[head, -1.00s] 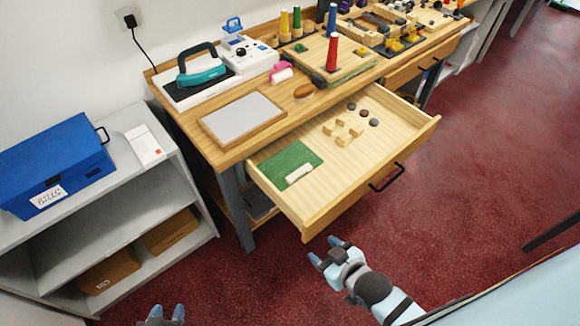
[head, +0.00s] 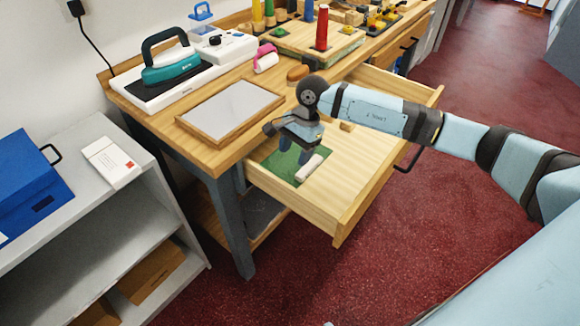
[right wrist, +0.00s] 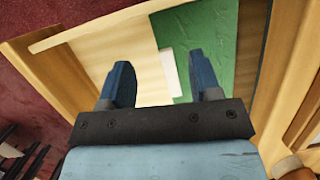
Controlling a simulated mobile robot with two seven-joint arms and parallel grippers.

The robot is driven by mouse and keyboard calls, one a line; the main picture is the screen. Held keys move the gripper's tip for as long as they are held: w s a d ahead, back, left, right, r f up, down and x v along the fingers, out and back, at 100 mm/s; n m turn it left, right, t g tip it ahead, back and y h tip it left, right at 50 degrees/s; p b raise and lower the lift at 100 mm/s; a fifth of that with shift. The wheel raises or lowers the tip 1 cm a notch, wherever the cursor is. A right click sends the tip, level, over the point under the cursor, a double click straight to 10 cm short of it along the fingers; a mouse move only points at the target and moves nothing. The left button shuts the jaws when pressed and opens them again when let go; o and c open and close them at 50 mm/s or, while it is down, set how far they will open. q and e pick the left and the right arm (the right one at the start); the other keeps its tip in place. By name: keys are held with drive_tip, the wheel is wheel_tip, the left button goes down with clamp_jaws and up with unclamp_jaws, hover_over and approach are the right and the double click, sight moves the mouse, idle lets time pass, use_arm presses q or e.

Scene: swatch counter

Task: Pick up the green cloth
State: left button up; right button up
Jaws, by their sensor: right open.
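There the cloth (right wrist: 212,38) shows behind and around the right-hand finger, and the white block (right wrist: 168,73) shows between the fingers. I cannot tell how high the fingertips are above the cloth. My left gripper is not in view.
The counter edge (head: 222,172) overhangs the drawer's back left. A framed grey board (head: 230,107) and a teal iron (head: 172,68) stand on the counter. The drawer walls surround the cloth. A wooden piece (head: 347,126) shows beside my forearm. Grey shelves (head: 125,208) stand at left.

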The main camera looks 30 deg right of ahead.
drive_tip(key=w+d+h, duration=0.3)
drive_tip(key=d, duration=0.4)
drive_tip(key=n+b, duration=0.1)
hover_over(309, 166)
wheel_tip(309, 166, down, 6)
drive_tip(key=shift+d+f, duration=0.1)
drive_tip(key=shift+d, duration=0.05)
drive_tip(key=shift+f+b, duration=0.4)
drive_tip(key=shift+f, duration=2.65)
drive_tip(key=c, duration=1.1)
